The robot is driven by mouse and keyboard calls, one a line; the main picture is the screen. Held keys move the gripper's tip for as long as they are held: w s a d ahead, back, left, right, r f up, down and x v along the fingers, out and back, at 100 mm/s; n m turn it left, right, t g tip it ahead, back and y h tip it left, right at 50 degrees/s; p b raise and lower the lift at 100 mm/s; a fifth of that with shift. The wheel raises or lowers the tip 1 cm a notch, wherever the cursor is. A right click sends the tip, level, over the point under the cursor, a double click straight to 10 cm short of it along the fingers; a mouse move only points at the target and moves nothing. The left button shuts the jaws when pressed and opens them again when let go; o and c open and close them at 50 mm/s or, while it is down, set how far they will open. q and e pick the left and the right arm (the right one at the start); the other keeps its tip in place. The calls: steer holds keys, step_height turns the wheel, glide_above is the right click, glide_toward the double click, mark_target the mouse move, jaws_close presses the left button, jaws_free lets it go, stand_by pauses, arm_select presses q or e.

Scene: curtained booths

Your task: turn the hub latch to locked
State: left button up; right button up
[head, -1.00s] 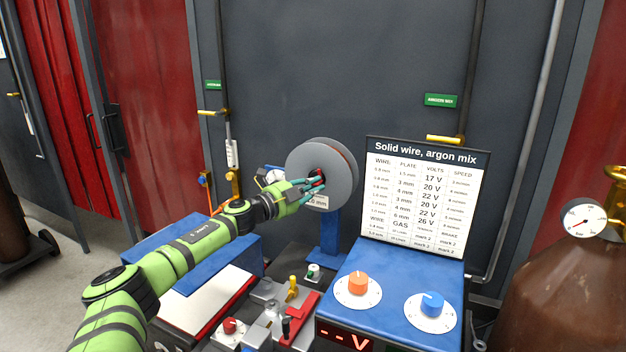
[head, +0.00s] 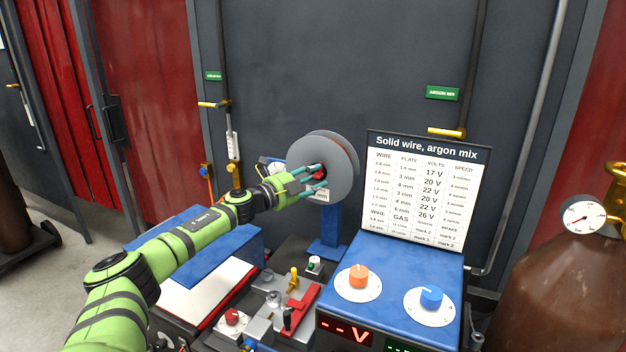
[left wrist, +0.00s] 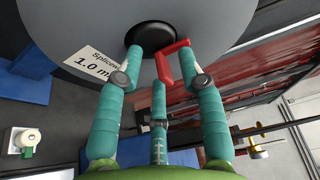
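The grey wire spool (head: 338,160) stands upright on a blue post. The red hub latch (left wrist: 166,66) is at the black hub (left wrist: 151,34) in the middle of the spool's face; in the head view it is small and partly hidden. My left gripper (head: 317,178) is in front of the hub with its teal fingers spread apart. In the left wrist view the fingers (left wrist: 158,62) stand on either side of the red latch. The right fingertip is very close to it; I cannot tell whether they touch. My right gripper is not in view.
A blue control box (head: 390,290) with an orange and a blue knob stands at the right, below a settings chart (head: 425,190). Small levers and fittings (head: 275,300) lie below the spool. A brown gas cylinder (head: 560,290) stands at the far right.

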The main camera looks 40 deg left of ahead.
arm_select(q)
steer(key=shift+s, duration=0.1)
steer(key=s+a, duration=0.1)
steer(key=s, duration=1)
steer(key=shift+s, duration=0.4)
stand_by(0.4)
stand_by(0.6)
